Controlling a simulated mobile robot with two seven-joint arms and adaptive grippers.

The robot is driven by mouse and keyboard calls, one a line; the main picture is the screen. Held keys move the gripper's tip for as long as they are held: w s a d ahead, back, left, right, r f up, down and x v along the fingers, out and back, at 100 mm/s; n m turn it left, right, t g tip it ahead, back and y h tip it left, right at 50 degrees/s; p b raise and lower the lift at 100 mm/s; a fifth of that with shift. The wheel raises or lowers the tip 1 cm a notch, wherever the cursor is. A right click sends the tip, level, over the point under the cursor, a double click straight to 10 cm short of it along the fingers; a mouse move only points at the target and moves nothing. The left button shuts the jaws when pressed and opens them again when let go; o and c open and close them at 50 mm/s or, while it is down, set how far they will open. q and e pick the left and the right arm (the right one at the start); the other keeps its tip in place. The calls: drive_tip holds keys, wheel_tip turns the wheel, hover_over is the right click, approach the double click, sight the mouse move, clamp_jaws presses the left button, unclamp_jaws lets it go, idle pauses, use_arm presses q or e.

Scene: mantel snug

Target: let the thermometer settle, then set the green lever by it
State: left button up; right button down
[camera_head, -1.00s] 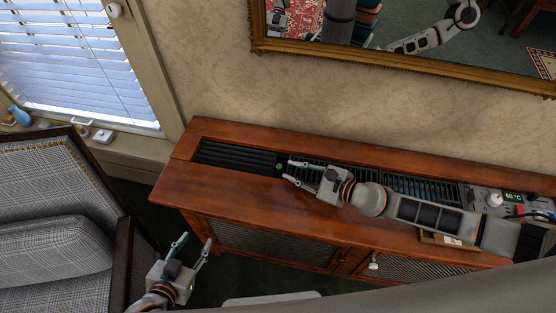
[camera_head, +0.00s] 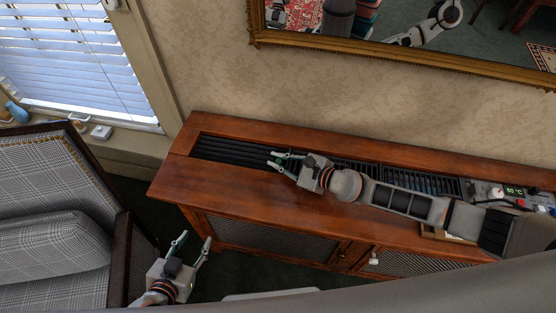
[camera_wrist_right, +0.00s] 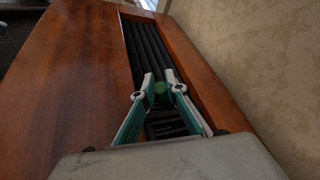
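The green lever shows in the right wrist view as a round green knob (camera_wrist_right: 160,88) over the black slats of the cabinet top. My right gripper (camera_head: 271,160) is at the slatted inset, left of its middle. In the right wrist view its fingers (camera_wrist_right: 160,84) are closed in on both sides of the knob. In the head view the fingers hide the lever. The thermometer's lit green display (camera_head: 514,191) is at the cabinet's right end and appears to read 50 °C, though the digits are small. My left gripper (camera_head: 195,239) is open and empty in front of the cabinet.
The wooden cabinet (camera_head: 195,180) stands against the wall under a gilt mirror (camera_head: 390,48). A white knob (camera_head: 497,192) and a red part are near the display. A checked armchair (camera_head: 50,245) is at the left. The cabinet's left top is clear.

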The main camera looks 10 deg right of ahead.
drive_tip(key=shift+w+r, duration=0.2)
drive_tip(key=shift+w, duration=0.05)
drive_tip(key=shift+w+d+r+m+g+p, duration=0.2)
drive_tip(key=shift+w+m+g+p, duration=0.35)
drive_tip(key=shift+m, duration=0.25)
drive_tip(key=shift+w+d+m+g, duration=0.15)
drive_tip(key=shift+w+m+g, duration=0.3)
drive_tip(key=shift+m+g, duration=0.25)
drive_tip(key=shift+w+d+g+b, duration=0.1)
drive_tip(key=shift+w+g+b, duration=0.15)
drive_tip(key=shift+b, duration=0.1)
drive_tip(key=w+m+g+b, duration=0.1)
drive_tip(key=b, duration=0.1)
drive_tip(key=m+g+b, duration=0.1)
drive_tip(key=b, duration=0.1)
drive_tip(key=w+d+f+m+g+y+b, duration=0.1)
drive_tip(key=b, duration=0.1)
drive_tip(key=shift+w+f+m+g, duration=0.1)
drive_tip(key=shift+w+m+g, duration=0.2)
drive_tip(key=shift+w, duration=0.05)
use_arm(q)
wheel_tip(320, 180, down, 7)
drive_tip(key=b, duration=0.1)
drive_tip(key=shift+s+a, duration=0.3)
use_arm(e)
drive_tip(key=shift+w+m+g, duration=0.2)
drive_tip(key=shift+m+g, duration=0.1)
